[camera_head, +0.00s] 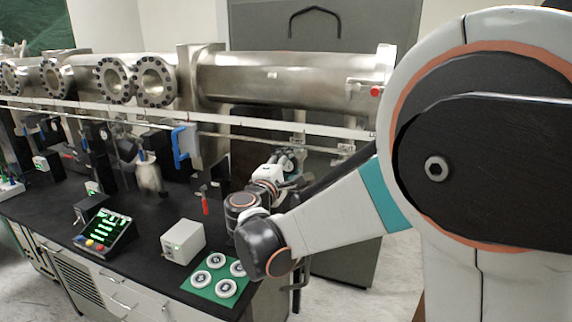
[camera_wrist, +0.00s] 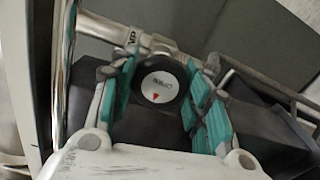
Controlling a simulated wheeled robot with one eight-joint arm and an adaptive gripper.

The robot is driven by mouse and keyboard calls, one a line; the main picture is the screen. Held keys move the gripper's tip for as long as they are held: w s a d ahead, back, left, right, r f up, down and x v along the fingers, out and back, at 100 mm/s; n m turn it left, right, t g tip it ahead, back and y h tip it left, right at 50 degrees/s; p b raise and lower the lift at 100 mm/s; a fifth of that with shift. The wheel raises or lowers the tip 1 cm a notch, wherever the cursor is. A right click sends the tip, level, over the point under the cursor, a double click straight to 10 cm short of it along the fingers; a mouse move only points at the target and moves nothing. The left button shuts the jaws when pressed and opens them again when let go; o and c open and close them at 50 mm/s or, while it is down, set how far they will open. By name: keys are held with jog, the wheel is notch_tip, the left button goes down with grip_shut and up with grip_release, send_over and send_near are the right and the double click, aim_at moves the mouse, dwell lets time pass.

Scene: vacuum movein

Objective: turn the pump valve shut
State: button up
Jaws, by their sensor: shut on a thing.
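The pump valve shows in the wrist view as a round black knob (camera_wrist: 158,84) with a white face. The face bears lettering, too blurred to read, and a red triangle near its lower edge. My gripper (camera_wrist: 161,72) has its teal-padded fingers on the left and right sides of the knob and is shut on it. In the head view my gripper (camera_head: 290,162) is at the right end of the bench, below the large steel pipe. The knob cannot be made out there.
The steel pipe (camera_head: 290,75) and a pale rail (camera_head: 230,121) run above the black bench (camera_head: 150,218). A blue handle (camera_head: 182,145), a white box (camera_head: 183,241), a lit control panel (camera_head: 104,234) and a green mat (camera_head: 224,291) with several white discs are left of my arm.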

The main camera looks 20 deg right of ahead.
jog(key=m, duration=0.4)
jog(key=shift+m, duration=0.3)
jog(key=m, duration=0.4)
jog(key=shift+m, duration=0.3)
jog(key=m, duration=0.4)
jog(key=shift+m+p, duration=0.3)
jog(key=shift+p, duration=0.05)
jog(key=shift+f+m, duration=0.1)
jog(key=shift+m, duration=1.8)
jog(key=shift+s, duration=0.1)
jog(key=o, duration=1.1)
jog(key=shift+c, duration=0.2)
